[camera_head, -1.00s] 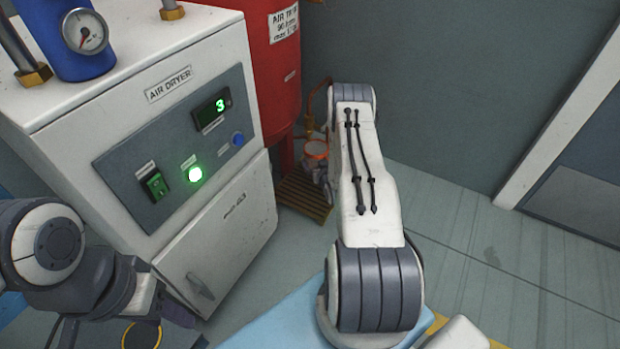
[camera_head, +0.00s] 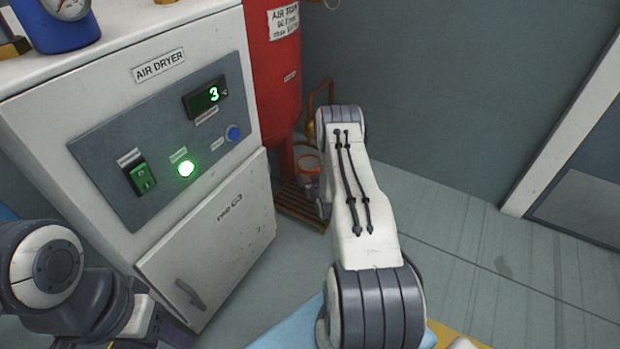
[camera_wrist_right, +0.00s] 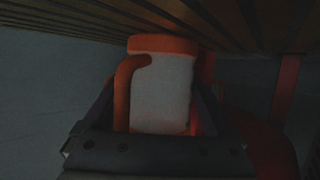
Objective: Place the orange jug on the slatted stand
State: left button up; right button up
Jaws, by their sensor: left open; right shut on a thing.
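The orange jug (camera_head: 308,163), with an orange rim, shows in the head view by the foot of the red tank, partly hidden by my right arm. In the right wrist view the jug (camera_wrist_right: 163,95) has a pale body and an orange side handle, and sits between the fingers of my right gripper (camera_wrist_right: 155,108), shut on it. The brown slatted stand (camera_head: 298,207) is on the floor there; its slats (camera_wrist_right: 240,22) cross the top of the wrist view close to the jug. I cannot tell if they touch. My left gripper (camera_head: 160,335) is open at the bottom left, partly cut off.
The white air dryer cabinet (camera_head: 215,235) stands left of the stand. The red air tank (camera_head: 272,80) rises behind it, with a copper pipe (camera_head: 318,98) alongside. A grey wall is behind. The floor (camera_head: 470,240) to the right is clear.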

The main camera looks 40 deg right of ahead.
jog(key=o, duration=1.1)
jog(key=shift+f, duration=0.1)
jog(key=shift+s+r+p, duration=0.2)
jog(key=shift+r+p, duration=0.15)
jog(key=shift+p, duration=0.05)
jog(key=p+v, duration=0.6)
jog(key=v, duration=0.4)
jog(key=shift+s+a+r+p, duration=0.1)
jog(key=shift+s+r+p, duration=0.1)
jog(key=shift+s+p, duration=0.1)
jog(key=shift+s+a+r, duration=0.1)
jog(key=shift+s+a, duration=0.05)
jog(key=shift+s, duration=0.2)
